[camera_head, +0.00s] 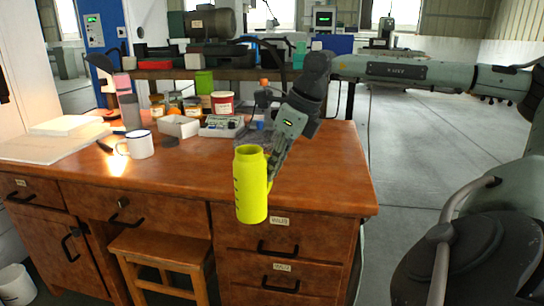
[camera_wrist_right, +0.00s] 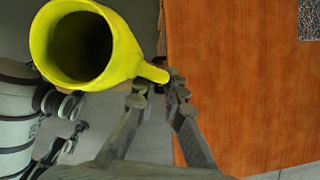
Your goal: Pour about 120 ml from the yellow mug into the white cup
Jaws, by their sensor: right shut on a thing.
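The yellow mug (camera_head: 251,190) is tall and upright, held in the air by my right gripper (camera_head: 274,168) in front of the desk. In the right wrist view the mug (camera_wrist_right: 122,40) shows its round mouth with a dark inside; I cannot make out a liquid level. The right gripper's fingers (camera_wrist_right: 156,88) are shut on the mug's handle. The white cup (camera_head: 140,146) has a dark rim and a handle on its left. It stands upright on the desk, left of the yellow mug and apart from it. My left gripper is not in view.
The wooden desk (camera_head: 320,180) has bare room at its right and front middle. White boxes (camera_head: 178,126), jars (camera_head: 222,103) and a grey-pink bottle (camera_head: 127,100) stand behind the cup. White slabs (camera_head: 50,145) lie at left. A wooden stool (camera_head: 160,247) is in front.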

